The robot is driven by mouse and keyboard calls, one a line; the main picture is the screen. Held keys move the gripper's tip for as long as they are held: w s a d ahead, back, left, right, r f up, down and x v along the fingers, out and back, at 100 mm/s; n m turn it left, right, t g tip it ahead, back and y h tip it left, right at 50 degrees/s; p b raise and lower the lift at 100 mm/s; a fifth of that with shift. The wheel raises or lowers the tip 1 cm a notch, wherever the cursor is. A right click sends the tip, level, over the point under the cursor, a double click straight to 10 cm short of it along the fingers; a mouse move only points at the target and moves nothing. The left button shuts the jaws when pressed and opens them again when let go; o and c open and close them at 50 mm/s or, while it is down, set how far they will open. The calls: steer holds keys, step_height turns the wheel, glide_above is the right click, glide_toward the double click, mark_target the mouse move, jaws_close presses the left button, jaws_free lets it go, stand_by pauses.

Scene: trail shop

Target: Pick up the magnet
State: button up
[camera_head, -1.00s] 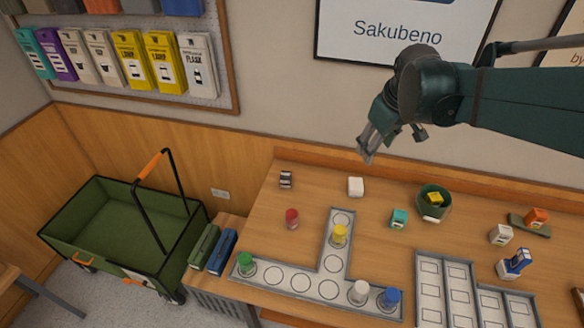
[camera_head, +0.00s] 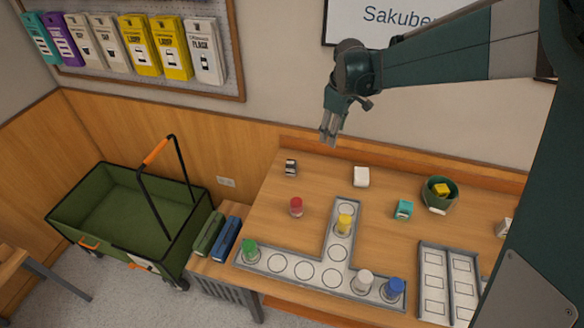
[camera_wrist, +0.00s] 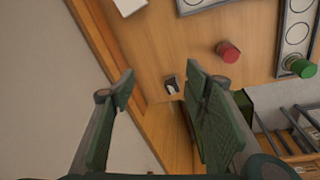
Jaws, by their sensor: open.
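A small dark and white item (camera_head: 291,167), which looks like the magnet, lies near the back left corner of the wooden table. Its exact kind is too small to tell. In the wrist view the same item (camera_wrist: 171,86) shows between the spread fingers, farther off on the table. My gripper (camera_head: 328,140) is open and empty, pointing down above the table's back edge, right of the item and well above it. Both green-padded fingers show in the wrist view (camera_wrist: 160,76), with nothing between them.
A white block (camera_head: 361,177), a red piece (camera_head: 296,207), a teal item (camera_head: 403,210) and a green bowl (camera_head: 427,192) stand on the table. A grey tray (camera_head: 346,207) holds coloured pieces. The wall rises behind; a green cart (camera_head: 77,218) stands left.

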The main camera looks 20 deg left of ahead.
steer(key=w+a+f+n+g, duration=0.1)
steer(key=w+a+f+n, duration=0.25)
steer(key=a+f, duration=0.55)
steer(key=n, duration=0.2)
glide_above(291, 163)
steer(key=shift+g+h, duration=0.4)
step_height(291, 163, down, 11)
steer(key=shift+w+r+b, duration=0.15)
steer(key=shift+b, duration=0.25)
steer(key=shift+f, duration=1.3)
steer(key=shift+f+b, duration=0.3)
steer(key=shift+f, duration=2.3)
